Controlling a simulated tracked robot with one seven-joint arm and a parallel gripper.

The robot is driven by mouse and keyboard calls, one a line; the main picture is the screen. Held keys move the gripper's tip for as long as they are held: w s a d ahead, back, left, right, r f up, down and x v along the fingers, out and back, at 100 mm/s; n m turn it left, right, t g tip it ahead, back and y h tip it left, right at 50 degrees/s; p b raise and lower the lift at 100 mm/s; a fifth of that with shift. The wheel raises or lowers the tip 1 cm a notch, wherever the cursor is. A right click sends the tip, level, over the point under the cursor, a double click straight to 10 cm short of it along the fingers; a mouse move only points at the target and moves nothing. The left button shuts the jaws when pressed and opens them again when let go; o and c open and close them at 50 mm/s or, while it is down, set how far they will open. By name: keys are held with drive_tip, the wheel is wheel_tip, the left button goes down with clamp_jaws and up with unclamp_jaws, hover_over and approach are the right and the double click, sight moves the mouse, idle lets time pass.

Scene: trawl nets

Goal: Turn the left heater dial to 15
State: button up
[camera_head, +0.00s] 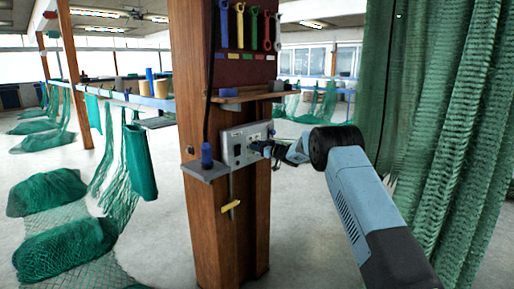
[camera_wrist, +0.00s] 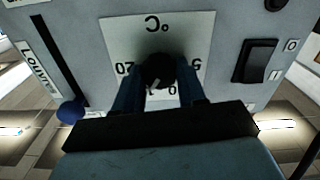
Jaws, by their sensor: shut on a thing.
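The heater dial (camera_wrist: 158,70) is a round black knob with a white pointer mark, on a white °C scale plate (camera_wrist: 170,32) that appears upside down in the wrist view. My gripper (camera_head: 262,148) is shut on the dial, one dark blue finger on each side. The scale shows 20 at the left and 5 at the right; the figures at the bottom are partly hidden by the knob and fingers. The pointer slants to the lower left in the picture; its exact reading is unclear. The grey control panel (camera_head: 229,151) is on a wooden post.
A louver slider with a blue knob (camera_wrist: 70,111) and a black rocker switch (camera_wrist: 254,61) flank the dial. On the post are a small shelf with a blue object (camera_head: 206,155) and hanging wrenches (camera_head: 254,27). A green net (camera_head: 455,120) hangs at right.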

drive_tip(key=shift+w+d, duration=0.1)
drive_tip(key=shift+d, duration=0.05)
drive_tip(key=o, duration=0.8)
drive_tip(key=shift+o, duration=1.2)
drive_tip(key=v, duration=1.3)
drive_tip(key=shift+s+d+f, duration=0.15)
drive_tip(key=shift+s+d, duration=0.05)
drive_tip(key=shift+s, duration=0.05)
